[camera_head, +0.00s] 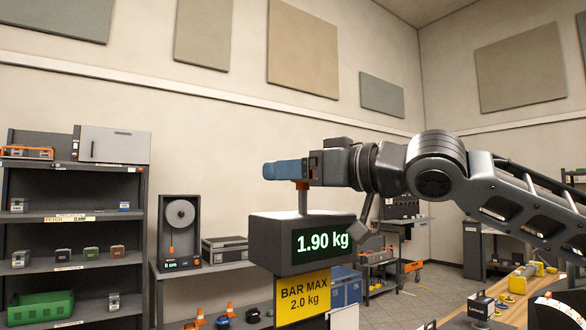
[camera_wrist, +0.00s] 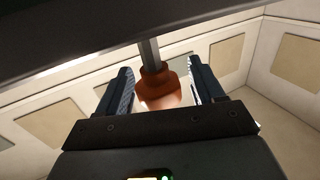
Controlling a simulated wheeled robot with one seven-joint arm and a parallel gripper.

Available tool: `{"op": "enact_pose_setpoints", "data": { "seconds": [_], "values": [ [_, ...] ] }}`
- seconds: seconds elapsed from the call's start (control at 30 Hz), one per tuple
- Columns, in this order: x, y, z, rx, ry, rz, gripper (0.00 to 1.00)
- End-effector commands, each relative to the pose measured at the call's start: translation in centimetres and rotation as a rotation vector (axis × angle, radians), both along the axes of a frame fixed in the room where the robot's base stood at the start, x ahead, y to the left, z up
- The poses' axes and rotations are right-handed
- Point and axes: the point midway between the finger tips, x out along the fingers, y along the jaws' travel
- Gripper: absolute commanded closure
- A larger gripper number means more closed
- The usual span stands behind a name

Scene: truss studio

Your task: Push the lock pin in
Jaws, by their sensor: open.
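In the wrist view, an orange-brown knob (camera_wrist: 158,90) on a grey rod (camera_wrist: 150,55) lies between my open fingers (camera_wrist: 160,72), with a gap visible on each side. I cannot tell whether this knob is the lock pin. No other pin shows clearly.
A yellow BAR MAX 2.0 kg sign (camera_head: 303,292) hangs below the box. A dark shelf unit (camera_head: 75,225) stands at left, and a bench with a reel (camera_head: 180,215) behind. A wooden bench top (camera_head: 510,310) lies at lower right. The air above my gripper is clear.

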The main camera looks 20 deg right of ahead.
Motion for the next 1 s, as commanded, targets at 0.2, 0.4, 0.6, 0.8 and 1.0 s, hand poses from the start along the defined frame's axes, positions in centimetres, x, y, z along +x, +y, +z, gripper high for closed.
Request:
{"op": "enact_pose_setpoints", "data": {
  "seconds": [0.2,0.4,0.6,0.8,1.0],
  "values": [
    [0.05,0.06,-0.01,0.000,0.000,0.000,0.33],
    [0.04,0.05,0.00,0.001,-0.001,0.001,0.50],
    [0.02,0.05,0.00,0.001,-0.001,0.001,0.69],
    [0.02,0.05,0.01,0.001,-0.001,0.001,0.88],
    [0.01,0.06,0.02,0.001,-0.001,0.001,1.00]
  ]
}}
